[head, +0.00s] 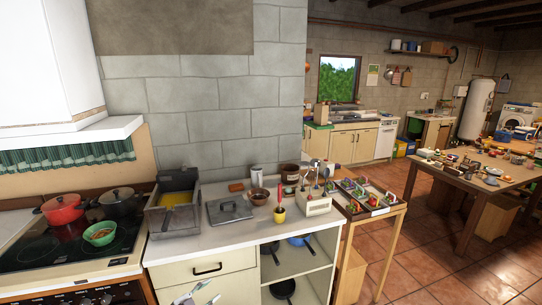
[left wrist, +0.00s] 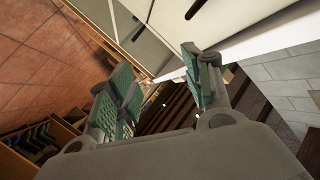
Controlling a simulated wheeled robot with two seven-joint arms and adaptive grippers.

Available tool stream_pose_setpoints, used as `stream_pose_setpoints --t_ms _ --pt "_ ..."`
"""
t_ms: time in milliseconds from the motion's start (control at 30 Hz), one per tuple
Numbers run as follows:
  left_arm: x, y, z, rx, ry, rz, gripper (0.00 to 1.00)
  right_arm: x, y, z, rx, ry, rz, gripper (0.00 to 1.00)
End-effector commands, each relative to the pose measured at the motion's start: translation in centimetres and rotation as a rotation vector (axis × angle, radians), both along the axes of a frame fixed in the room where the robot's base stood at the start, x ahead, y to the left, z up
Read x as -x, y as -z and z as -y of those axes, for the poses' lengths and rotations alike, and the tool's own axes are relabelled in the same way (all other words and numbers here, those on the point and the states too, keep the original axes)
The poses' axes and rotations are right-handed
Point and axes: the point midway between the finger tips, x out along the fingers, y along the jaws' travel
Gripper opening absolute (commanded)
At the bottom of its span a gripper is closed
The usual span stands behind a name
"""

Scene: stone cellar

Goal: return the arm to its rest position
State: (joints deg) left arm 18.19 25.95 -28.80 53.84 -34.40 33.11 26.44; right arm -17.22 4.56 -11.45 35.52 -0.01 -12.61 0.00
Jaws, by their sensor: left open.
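My left gripper (head: 200,292) shows low at the bottom of the head view, in front of the white drawer cabinet (head: 190,279) and below the worktop edge. In the left wrist view, my left gripper (left wrist: 158,66) has its two green-padded fingers spread apart, with nothing between them. The wrist view shows pale cabinet fronts and the tiled floor beyond the fingers. Most of the left arm is out of frame in the head view. My right gripper is in neither view.
A hob (head: 30,250) with a red pot (head: 62,209) is at left. A wooden table (head: 455,175) stands at right. The tiled floor (head: 440,265) has free room.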

Motion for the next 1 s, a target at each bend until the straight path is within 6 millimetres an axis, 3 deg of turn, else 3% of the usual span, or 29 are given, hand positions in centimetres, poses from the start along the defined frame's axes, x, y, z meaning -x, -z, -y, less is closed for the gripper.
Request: stream_pose_setpoints --t_ms 33,100,267,500,767,1000 --pt "1.1 2.3 -0.3 0.008 -0.045 -0.038 0.50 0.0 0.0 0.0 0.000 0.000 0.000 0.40" --pt "2.4 5.0 -1.0 0.013 -0.107 -0.083 0.50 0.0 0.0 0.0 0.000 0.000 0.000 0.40" --pt "5.9 10.8 -2.4 0.014 -0.232 -0.189 0.50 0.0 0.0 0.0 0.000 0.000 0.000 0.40" --pt "12.5 18.9 -3.9 0.000 -0.390 -0.359 0.50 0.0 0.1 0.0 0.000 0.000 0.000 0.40" --pt "21.0 26.4 -4.8 -0.028 -0.529 -0.549 0.50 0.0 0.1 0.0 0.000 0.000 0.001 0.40" --pt "29.9 32.0 -5.1 -0.062 -0.632 -0.730 0.50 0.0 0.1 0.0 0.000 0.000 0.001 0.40"
